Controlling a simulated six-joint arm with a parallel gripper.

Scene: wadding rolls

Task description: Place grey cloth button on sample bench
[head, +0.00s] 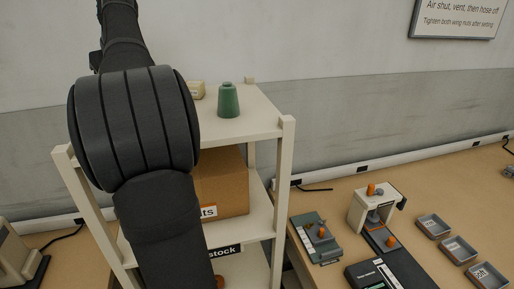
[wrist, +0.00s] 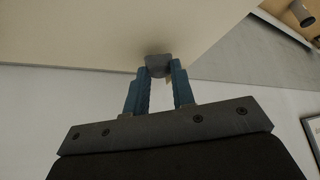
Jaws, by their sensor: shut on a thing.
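My gripper (wrist: 159,75) shows in the wrist view with its two blue fingers shut on a small grey piece, which looks like the grey cloth button (wrist: 158,66). The button is at the fingertips, close against a broad pale surface (wrist: 90,35) with a soft shadow around it. I cannot tell whether it touches that surface. In the head view my arm crosses the left side, and the gripper and button are hidden. A tan bench (head: 445,180) runs along the wall at the right; I cannot tell whether it is the sample bench.
The bench holds small grey trays (head: 434,226), a white press-like device (head: 372,207) and a green-grey device (head: 315,237).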

